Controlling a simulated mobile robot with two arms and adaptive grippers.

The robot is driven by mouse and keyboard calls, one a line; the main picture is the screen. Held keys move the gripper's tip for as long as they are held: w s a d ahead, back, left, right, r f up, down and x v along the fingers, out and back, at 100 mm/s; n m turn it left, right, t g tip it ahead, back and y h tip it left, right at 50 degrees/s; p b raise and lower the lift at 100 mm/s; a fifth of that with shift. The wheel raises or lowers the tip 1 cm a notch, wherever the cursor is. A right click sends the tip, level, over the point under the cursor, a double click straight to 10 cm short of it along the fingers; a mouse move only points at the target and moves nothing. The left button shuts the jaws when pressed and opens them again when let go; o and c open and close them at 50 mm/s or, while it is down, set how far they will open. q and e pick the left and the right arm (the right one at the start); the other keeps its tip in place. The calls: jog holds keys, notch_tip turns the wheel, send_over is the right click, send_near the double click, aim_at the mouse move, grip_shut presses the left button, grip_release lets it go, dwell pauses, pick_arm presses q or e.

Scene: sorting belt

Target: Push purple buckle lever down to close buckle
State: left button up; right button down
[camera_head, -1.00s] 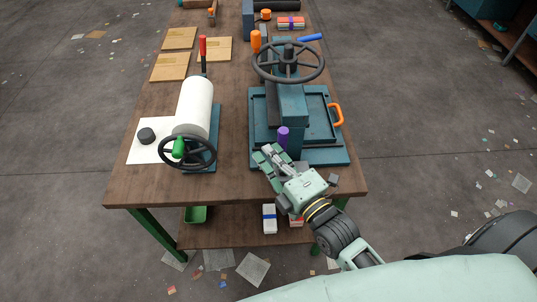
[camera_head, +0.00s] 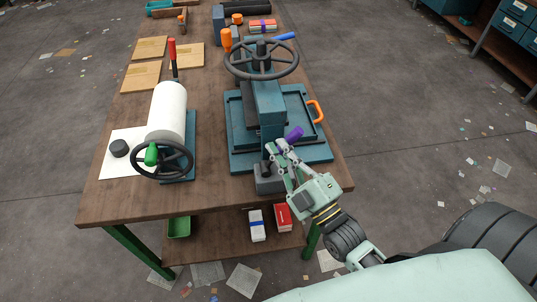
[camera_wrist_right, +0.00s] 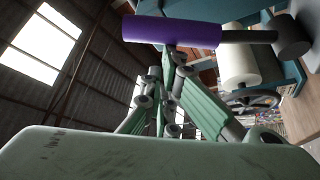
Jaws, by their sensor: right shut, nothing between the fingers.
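The purple buckle lever (camera_head: 293,135) stands at the front of the teal press, tilted up to the right in the head view. In the right wrist view the purple grip (camera_wrist_right: 172,32) lies across the top, on a dark rod that ends at a dark block. My right gripper (camera_head: 275,149) is shut and empty, with its fingertips close beside the lever. In the wrist view its fingertips (camera_wrist_right: 168,52) are just under the grip and look to be touching it. A grey buckle base (camera_head: 268,182) is partly hidden behind the fingers. My left gripper is not in view.
The teal press (camera_head: 268,105) with a black handwheel (camera_head: 261,59) stands behind the lever. An orange handle (camera_head: 317,111) is on its right. A white roll (camera_head: 166,112) with a second handwheel (camera_head: 162,159) stands at the left. The table's front edge is close.

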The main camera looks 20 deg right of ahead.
pick_arm(q)
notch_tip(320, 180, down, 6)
jog(key=b, duration=0.5)
jog(key=shift+b, duration=0.3)
pick_arm(e)
jog(key=s+d+f+m+t+h, duration=0.2)
jog(key=d+f+m+h, duration=0.3)
jog(key=m, duration=0.7)
jog(key=shift+d+f+h, duration=0.25)
jog(key=shift+d+h, duration=0.75)
jog(key=shift+h, duration=0.3)
jog(key=shift+r, duration=0.1)
